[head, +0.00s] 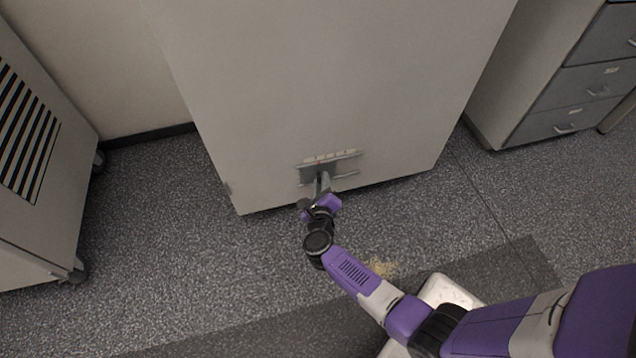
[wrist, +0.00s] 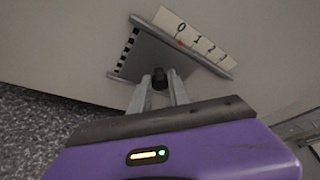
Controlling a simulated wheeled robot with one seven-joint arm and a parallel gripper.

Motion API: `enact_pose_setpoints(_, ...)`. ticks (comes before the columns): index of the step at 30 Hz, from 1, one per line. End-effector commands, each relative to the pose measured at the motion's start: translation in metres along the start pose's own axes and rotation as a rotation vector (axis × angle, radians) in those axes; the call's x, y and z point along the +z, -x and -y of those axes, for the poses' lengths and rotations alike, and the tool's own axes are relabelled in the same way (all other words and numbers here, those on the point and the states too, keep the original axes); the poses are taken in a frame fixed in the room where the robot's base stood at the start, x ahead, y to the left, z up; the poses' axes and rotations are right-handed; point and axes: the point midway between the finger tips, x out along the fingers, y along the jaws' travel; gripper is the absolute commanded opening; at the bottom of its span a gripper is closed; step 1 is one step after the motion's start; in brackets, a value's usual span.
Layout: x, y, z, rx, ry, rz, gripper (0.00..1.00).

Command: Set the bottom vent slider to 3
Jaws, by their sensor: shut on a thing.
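The bottom vent slider (wrist: 195,72) is a grey plate between two rails, low on the front of the large pale cabinet. It also shows in the head view (head: 308,175). A white scale strip (wrist: 205,45) marked 0 to 3 runs above it. A small red mark (wrist: 180,43) sits at the plate's upper edge, roughly between 0 and 1. Black-and-white vent slots (wrist: 127,48) show at the plate's left end. My gripper (wrist: 160,84) is shut on the slider's dark knob (wrist: 160,74). In the head view the knob is hidden by my gripper (head: 322,180).
The pale cabinet (head: 320,80) stands on grey speckled floor. A wheeled unit with a striped grille (head: 25,130) stands at left, and a drawer unit (head: 570,90) at right. Floor on both sides of my arm is clear, apart from a tan patch (head: 382,267).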

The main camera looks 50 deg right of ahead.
Motion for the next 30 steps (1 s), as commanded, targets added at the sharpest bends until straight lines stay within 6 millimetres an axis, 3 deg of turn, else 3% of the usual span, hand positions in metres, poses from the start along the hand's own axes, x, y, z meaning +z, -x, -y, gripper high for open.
enact_pose_setpoints(3,-0.022,-0.008,0.025,-0.007,-0.001,-0.009,0.00)
enact_pose_setpoints(9,-0.049,-0.020,0.053,-0.005,-0.002,-0.006,0.00)
enact_pose_setpoints(21,-0.058,-0.023,0.062,-0.007,0.000,-0.008,0.00)
enact_pose_setpoints(22,-0.058,-0.023,0.062,-0.008,0.000,-0.008,0.24)
enact_pose_setpoints(25,-0.058,-0.023,0.062,-0.007,0.000,-0.008,0.43)
enact_pose_setpoints(30,-0.057,-0.022,0.061,-0.005,0.000,-0.006,0.44)
